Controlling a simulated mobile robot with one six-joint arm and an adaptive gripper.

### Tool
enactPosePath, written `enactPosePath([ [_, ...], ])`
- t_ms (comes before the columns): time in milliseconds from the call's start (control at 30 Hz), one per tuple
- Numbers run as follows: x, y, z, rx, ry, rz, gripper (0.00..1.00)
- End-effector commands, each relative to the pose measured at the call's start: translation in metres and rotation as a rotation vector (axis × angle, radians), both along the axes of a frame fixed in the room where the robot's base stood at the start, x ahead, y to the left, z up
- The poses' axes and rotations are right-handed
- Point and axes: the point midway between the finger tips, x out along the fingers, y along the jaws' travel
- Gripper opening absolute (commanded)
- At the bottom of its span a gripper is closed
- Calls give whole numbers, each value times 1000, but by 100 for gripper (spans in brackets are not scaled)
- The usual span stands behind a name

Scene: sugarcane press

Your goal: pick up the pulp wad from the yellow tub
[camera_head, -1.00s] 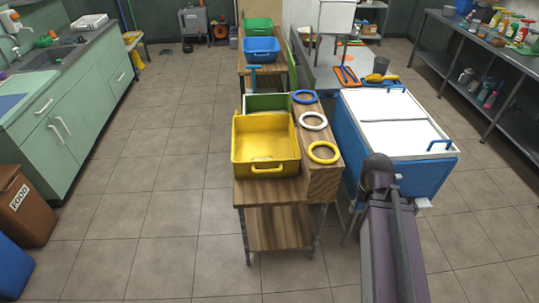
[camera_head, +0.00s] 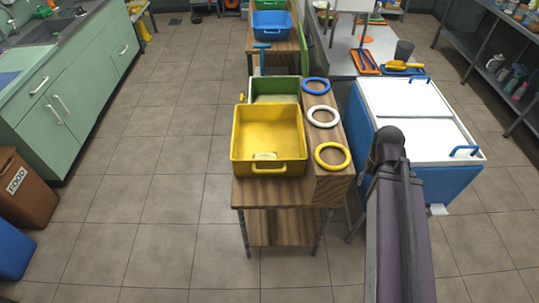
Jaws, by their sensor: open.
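The yellow tub (camera_head: 240,150) stands on the near end of a wooden bench, with its handle toward me. A small pale lump, which looks like the pulp wad (camera_head: 264,156), lies on the tub floor close to the near wall. The handle rim hides its lower edge. My arm rises at the right of the tub, in front of the blue chest. My gripper is not in view.
The wooden bench (camera_head: 268,190) also carries a green tub (camera_head: 289,86) behind, and blue, white and yellow rings (camera_head: 333,156) on its raised right side. A blue chest with white lids (camera_head: 408,97) stands at the right. Tiled floor is clear at the left.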

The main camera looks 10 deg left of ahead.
Motion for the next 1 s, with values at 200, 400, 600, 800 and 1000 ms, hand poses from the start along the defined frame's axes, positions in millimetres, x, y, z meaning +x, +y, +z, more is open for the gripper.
enactPosePath([
  [200,0,0,0,0,0,0,57],
  [400,0,0,0,0,0,0,69],
  [600,4,7,0,0,0,37,100],
  [800,19,35,2,0,0,195,100],
  [1000,40,86,4,0,0,474,100],
])
